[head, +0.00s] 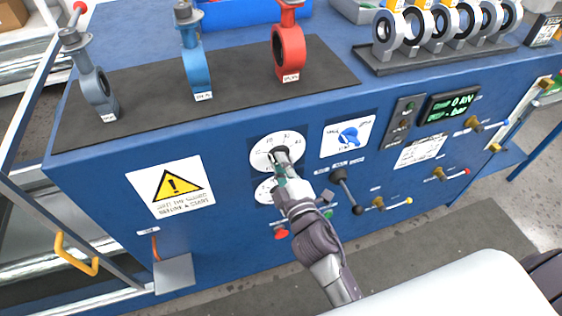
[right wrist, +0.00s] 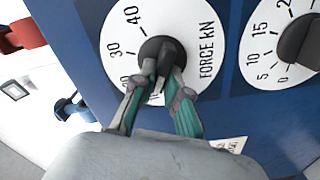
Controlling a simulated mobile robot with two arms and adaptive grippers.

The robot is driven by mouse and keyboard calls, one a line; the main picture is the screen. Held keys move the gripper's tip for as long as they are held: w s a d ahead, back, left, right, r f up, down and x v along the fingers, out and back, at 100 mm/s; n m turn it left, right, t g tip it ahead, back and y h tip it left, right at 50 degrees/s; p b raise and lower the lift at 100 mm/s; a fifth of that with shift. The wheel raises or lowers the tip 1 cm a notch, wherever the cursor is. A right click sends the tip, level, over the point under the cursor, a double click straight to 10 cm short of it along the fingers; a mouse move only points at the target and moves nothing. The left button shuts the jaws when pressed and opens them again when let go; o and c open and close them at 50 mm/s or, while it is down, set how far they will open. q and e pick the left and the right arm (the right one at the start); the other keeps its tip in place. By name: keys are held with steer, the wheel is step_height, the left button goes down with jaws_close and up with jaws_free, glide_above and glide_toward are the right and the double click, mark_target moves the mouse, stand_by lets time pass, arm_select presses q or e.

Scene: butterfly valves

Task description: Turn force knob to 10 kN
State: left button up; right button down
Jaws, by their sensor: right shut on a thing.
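The force knob (right wrist: 160,54) is a black knob at the centre of a white round dial (right wrist: 112,33) marked FORCE kN, with 30 and 40 readable. In the head view this dial (head: 262,155) is on the blue bench's front panel. My right gripper (head: 282,160) is shut on the knob, one finger on each side of its grip bar. The fingers show close up in the right wrist view (right wrist: 160,88) and cover the lower numbers. I cannot tell exactly which mark the knob points at. My left gripper is not in view.
A second dial (right wrist: 257,47) with its own black knob (right wrist: 298,42) sits close beside the force dial. A blue handle (head: 349,135) and a black lever (head: 345,186) are to the right. A green display (head: 452,104) appears to read 0 kN. Valves stand on the bench top.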

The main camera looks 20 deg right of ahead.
steer(key=shift+n, duration=0.6)
steer(key=c, duration=1.2)
jaws_free()
steer(key=s, duration=0.7)
steer(key=shift+s+d, duration=0.1)
steer(key=shift+s, duration=0.15)
